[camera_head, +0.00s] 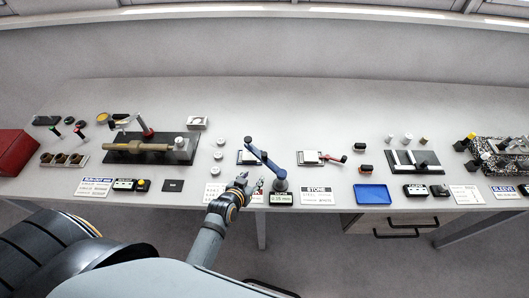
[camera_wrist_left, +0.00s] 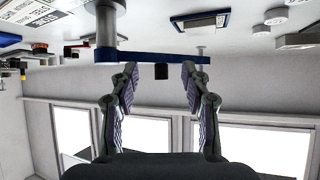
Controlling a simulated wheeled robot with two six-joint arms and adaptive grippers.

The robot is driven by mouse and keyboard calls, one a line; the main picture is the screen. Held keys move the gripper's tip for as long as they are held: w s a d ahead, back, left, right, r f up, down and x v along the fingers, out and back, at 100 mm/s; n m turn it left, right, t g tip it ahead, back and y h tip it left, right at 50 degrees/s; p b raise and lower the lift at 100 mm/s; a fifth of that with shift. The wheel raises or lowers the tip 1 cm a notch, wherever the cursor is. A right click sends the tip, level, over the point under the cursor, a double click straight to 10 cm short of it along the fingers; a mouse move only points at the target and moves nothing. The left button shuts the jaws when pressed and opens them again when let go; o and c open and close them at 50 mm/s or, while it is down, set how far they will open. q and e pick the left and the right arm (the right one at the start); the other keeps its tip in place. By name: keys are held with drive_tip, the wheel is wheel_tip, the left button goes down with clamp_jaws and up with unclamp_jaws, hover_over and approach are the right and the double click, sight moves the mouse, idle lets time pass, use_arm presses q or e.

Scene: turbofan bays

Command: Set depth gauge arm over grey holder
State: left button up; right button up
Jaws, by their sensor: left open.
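The depth gauge has a blue arm (camera_head: 263,160) on an upright post with a dark round base (camera_head: 280,186). In the left wrist view, which looks upside down, the blue arm (camera_wrist_left: 148,57) runs across from a grey post (camera_wrist_left: 106,25). A black knob (camera_wrist_left: 161,72) and a thin pin are on it. My left gripper (camera_head: 252,184) is open beside the gauge base; in the wrist view its fingers (camera_wrist_left: 160,84) stand apart on either side of the knob. A light grey, blue-edged plate (camera_head: 245,157) lies by the arm's far end; I cannot tell if it is the grey holder. My right gripper is out of view.
Several white pucks (camera_head: 218,155) stand left of the gauge. A STONE card (camera_head: 316,194), a small display (camera_head: 282,198) and a blue tray (camera_head: 372,194) line the front edge.

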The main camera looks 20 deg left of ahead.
sight(264, 155)
use_arm(q)
drive_tip(key=w+b, duration=0.2)
drive_tip(key=w, duration=0.1)
drive_tip(key=w+t+b, duration=0.1)
drive_tip(key=w+b, duration=0.2)
drive_tip(key=w, duration=0.1)
drive_tip(key=w+f+t+b, duration=0.1)
drive_tip(key=w+b, duration=0.2)
drive_tip(key=w, duration=0.1)
drive_tip(key=shift+d+n+y, duration=0.3)
drive_tip(key=shift+d, duration=0.05)
drive_tip(key=shift+w+b, duration=0.4)
drive_tip(key=shift+b, duration=0.1)
drive_tip(key=shift+w+r, duration=0.1)
drive_tip(key=shift+r, duration=0.05)
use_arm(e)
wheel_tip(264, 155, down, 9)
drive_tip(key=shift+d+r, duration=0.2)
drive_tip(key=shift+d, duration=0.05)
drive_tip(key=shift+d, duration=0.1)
use_arm(q)
clamp_jaws()
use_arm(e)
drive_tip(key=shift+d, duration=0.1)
